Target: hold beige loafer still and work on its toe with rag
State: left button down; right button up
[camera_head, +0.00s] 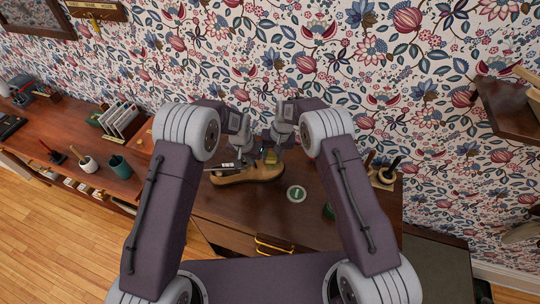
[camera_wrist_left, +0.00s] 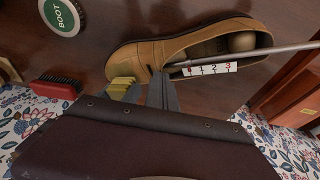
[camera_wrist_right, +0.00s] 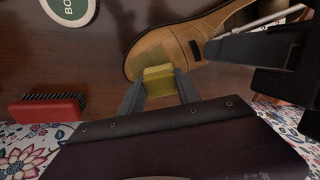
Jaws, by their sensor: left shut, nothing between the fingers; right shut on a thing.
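The beige loafer (camera_head: 262,173) lies sole down on the dark wooden top, toe to the right in the head view. It also shows in the left wrist view (camera_wrist_left: 142,57), where a round wooden knob (camera_wrist_left: 241,41) sits in its opening. My right gripper (camera_wrist_right: 158,92) is shut on a folded yellow rag (camera_wrist_right: 158,78), which is at the toe and appears to touch it. My left gripper (camera_wrist_left: 160,82) is shut and empty, its fingertips at the loafer's side by the vamp. Whether they press on the leather I cannot tell.
A round tin marked BOOT (camera_wrist_left: 62,16) stands beyond the toe. A red brush (camera_wrist_right: 47,108) lies near the wall. A grey rod (camera_wrist_left: 268,53) and a numbered white strip (camera_wrist_left: 208,69) show by the opening.

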pick_arm(q)
jog(key=shift+s+f, duration=0.25)
jog(key=shift+f, duration=0.05)
pick_arm(e)
jog(key=shift+w+d+f, duration=0.1)
jog(key=shift+d, duration=0.25)
jog(key=shift+w+v, duration=0.2)
jog(key=shift+v, duration=1.05)
jog(key=shift+w+v, duration=0.15)
jog(key=shift+v, duration=1.05)
jog(key=w+d+r, duration=0.2)
jog(key=d+r, duration=0.1)
jog(key=d, duration=0.3)
jog(key=shift+d, duration=0.4)
pick_arm(q)
jog(key=shift+r, duration=0.15)
pick_arm(e)
jog(key=shift+r, duration=0.15)
